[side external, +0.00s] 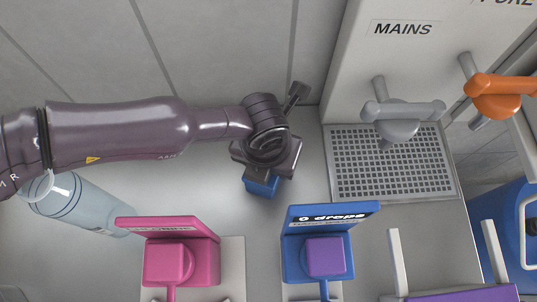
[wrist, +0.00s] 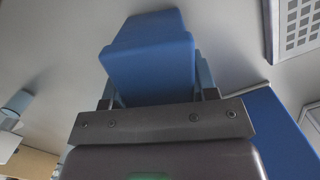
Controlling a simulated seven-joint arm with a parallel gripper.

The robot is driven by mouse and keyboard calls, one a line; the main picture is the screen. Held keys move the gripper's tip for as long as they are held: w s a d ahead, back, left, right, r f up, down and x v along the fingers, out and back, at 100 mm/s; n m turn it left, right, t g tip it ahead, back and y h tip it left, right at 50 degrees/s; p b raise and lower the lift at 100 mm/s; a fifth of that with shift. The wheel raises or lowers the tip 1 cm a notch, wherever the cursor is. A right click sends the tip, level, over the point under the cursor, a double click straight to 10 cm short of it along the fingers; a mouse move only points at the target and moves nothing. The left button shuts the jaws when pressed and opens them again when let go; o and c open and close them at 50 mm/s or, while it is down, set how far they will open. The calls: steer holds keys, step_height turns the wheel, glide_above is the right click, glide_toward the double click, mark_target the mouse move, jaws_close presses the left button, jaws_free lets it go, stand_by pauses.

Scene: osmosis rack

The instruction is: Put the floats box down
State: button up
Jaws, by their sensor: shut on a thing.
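A small blue box, which I take to be the floats box (side external: 261,186), is held in my gripper (side external: 265,172) over the grey counter (side external: 215,190). In the wrist view the blue box (wrist: 150,62) fills the upper middle, between the two fingers of my gripper (wrist: 155,92). The gripper is shut on its sides. My gripper and wrist hide much of the box from the side. I cannot tell whether its underside touches the counter.
A pink holder (side external: 180,258) with a pink box and a blue "drops" holder (side external: 300,255) with a purple box stand in front. A drain grate (side external: 390,183) lies right, under the taps. A clear bottle (side external: 75,205) is left. Counter around the gripper is clear.

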steer(key=o, duration=1)
steer(key=shift+f, duration=0.1)
steer(key=r, duration=0.4)
steer(key=s+r, duration=0.1)
steer(key=r, duration=0.7)
steer(key=shift+s+a+r, duration=0.15)
steer(key=shift+a, duration=0.15)
